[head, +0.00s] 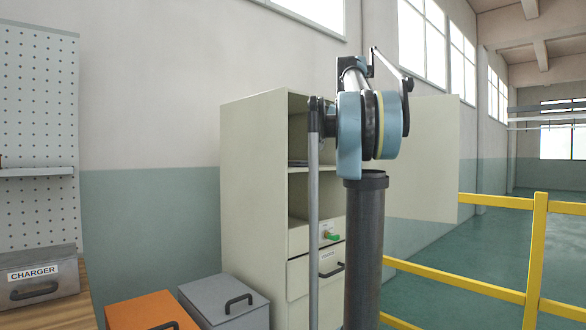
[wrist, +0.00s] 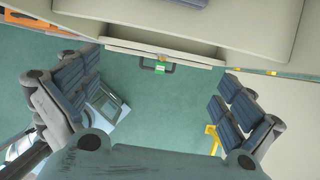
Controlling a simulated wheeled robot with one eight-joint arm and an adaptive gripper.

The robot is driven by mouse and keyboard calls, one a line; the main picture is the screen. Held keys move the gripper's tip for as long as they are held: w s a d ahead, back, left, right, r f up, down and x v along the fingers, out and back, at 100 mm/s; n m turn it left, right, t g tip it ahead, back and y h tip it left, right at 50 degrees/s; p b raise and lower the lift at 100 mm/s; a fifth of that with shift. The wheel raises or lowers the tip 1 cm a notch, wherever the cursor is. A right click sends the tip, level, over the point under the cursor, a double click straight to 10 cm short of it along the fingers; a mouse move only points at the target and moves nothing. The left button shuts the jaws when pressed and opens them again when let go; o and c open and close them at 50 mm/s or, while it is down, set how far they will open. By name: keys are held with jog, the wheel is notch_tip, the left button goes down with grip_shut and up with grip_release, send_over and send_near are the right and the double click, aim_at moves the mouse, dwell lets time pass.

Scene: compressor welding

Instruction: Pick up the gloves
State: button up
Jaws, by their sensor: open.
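I cannot make out the gloves for certain. A dark, flat item (head: 297,163) lies on a shelf inside the open cream cabinet (head: 252,190); it is small and partly cut off by the cabinet side. In the wrist view a dark blue-grey item (wrist: 188,2) lies on a pale cabinet surface at the top edge, mostly out of frame. My gripper (wrist: 160,90) is open and empty, its padded fingers wide apart, below that item in the picture. In the head view my arm hides part of the cabinet, and the gripper cannot be made out.
The cabinet door (head: 425,160) stands open on the right. Drawers with dark handles (head: 331,270) are below the shelves. An orange box (head: 150,312) and a grey box (head: 222,303) stand left of the cabinet. A yellow railing (head: 535,250) is at right. A charger box (head: 40,276) is far left.

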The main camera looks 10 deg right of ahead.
aim_at(293, 163)
jog(key=w+a, duration=0.1)
jog(key=w, duration=0.1)
jog(key=w+a, duration=0.2)
jog(key=w, duration=0.1)
jog(key=w+a, duration=0.2)
jog(key=shift+w+a, duration=0.25)
jog(key=shift+w, duration=0.15)
jog(key=shift+x, duration=2.6)
jog(key=shift+w+r, duration=0.1)
jog(key=c, duration=1)
